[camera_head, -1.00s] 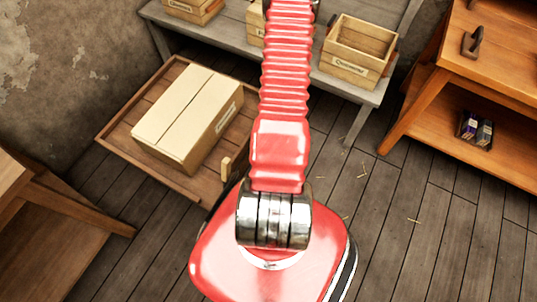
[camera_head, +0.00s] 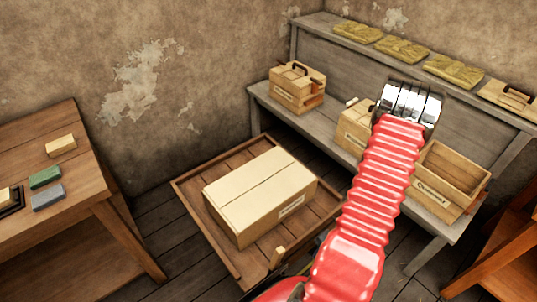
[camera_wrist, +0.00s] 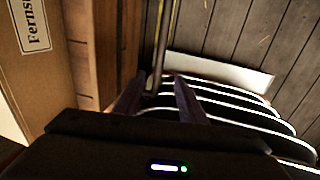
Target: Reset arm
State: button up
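In the head view my red ribbed arm rises from the bottom centre to a silver joint in front of the shelf bench. The rest of the arm and my gripper are hidden there. In the wrist view my gripper (camera_wrist: 157,88) shows two dark fingers standing apart, and it looks open. A thin yellowish pole shows behind the gap between the fingers; I cannot tell how far off it is. Nothing is clearly gripped.
A closed cardboard box (camera_head: 262,193) lies on a low wooden cart (camera_head: 189,194); its labelled side (camera_wrist: 37,85) shows in the wrist view. Crates stand on the grey bench (camera_head: 262,101), with folded cloths above. A brown table (camera_head: 40,240) with small blocks is at left.

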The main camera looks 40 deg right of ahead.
jog(key=shift+m, duration=0.3)
jog(key=s+a+r+m+g+y, duration=0.25)
jog(key=s+m, duration=0.35)
jog(key=m, duration=0.4)
jog(key=w+r+m+g+h, duration=0.1)
jog(key=w+r+m, duration=0.35)
jog(key=r, duration=0.45)
jog(key=w+r+m+g+h, duration=0.1)
jog(key=w+r+m, duration=0.2)
jog(key=r+m, duration=0.35)
jog(key=w+a+r+n+t, duration=0.1)
jog(key=w+a+r+t, duration=0.1)
jog(key=a+r, duration=0.6)
jog(key=w+a+r+n+t, duration=0.1)
jog(key=w+a+r+t, duration=0.2)
jog(key=a+r, duration=0.5)
jog(key=w+a+r+n+t, duration=0.1)
jog(key=w+a+r+t, duration=0.2)
jog(key=a+r, duration=0.5)
notch_tip(320, 180, up, 7)
jog(key=shift+w+a+r, duration=0.1)
jog(key=shift+w+a, duration=0.1)
jog(key=shift+w, duration=0.6)
